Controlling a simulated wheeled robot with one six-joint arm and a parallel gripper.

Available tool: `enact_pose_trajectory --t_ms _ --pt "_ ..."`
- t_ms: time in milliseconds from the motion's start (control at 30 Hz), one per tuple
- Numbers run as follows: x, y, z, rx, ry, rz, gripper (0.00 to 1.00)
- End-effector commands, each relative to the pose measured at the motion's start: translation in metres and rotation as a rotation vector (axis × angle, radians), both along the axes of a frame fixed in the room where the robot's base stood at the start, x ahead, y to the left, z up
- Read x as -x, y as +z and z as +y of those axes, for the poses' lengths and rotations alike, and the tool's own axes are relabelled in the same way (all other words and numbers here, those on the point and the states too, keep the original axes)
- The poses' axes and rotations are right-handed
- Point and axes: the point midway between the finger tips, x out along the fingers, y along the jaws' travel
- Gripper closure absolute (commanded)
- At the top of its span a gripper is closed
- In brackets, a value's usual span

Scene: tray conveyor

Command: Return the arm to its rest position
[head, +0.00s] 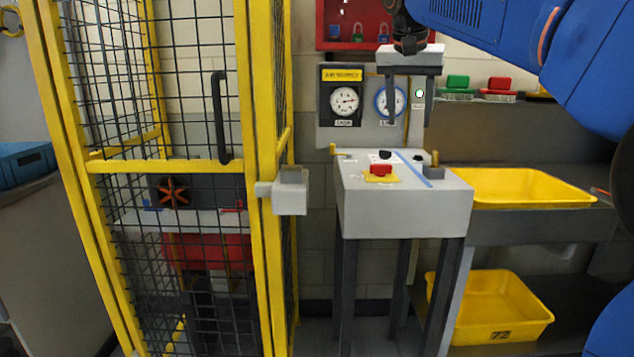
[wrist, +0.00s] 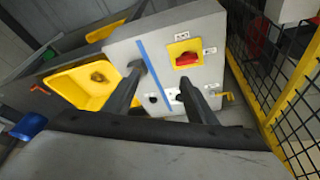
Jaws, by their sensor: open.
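My gripper (head: 409,120) hangs from my blue arm at the upper right of the head view, pointing down above the back of a grey control stand (head: 390,211). Its two dark fingers are apart with nothing between them. In the wrist view the open fingers (wrist: 161,77) reach toward the stand's top panel (wrist: 217,28). The panel carries a red rotary switch on a yellow plate (head: 381,171), black knobs and a blue stripe.
A yellow-framed mesh cage (head: 257,130) with a door handle stands left of the stand. Gauges (head: 344,100) and a red lock cabinet are on the wall behind. Yellow trays (head: 515,188) sit on a shelf and below it (head: 495,308) at the right.

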Motion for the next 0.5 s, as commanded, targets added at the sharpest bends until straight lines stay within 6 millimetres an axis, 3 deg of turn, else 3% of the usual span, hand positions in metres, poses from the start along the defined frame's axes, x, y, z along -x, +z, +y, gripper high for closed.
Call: enact_pose_trajectory --t_ms 267,500 --pt "0.052 -0.038 -0.026 0.001 0.089 0.008 0.48" --pt "0.117 -0.099 -0.05 -0.001 0.194 0.012 0.48"
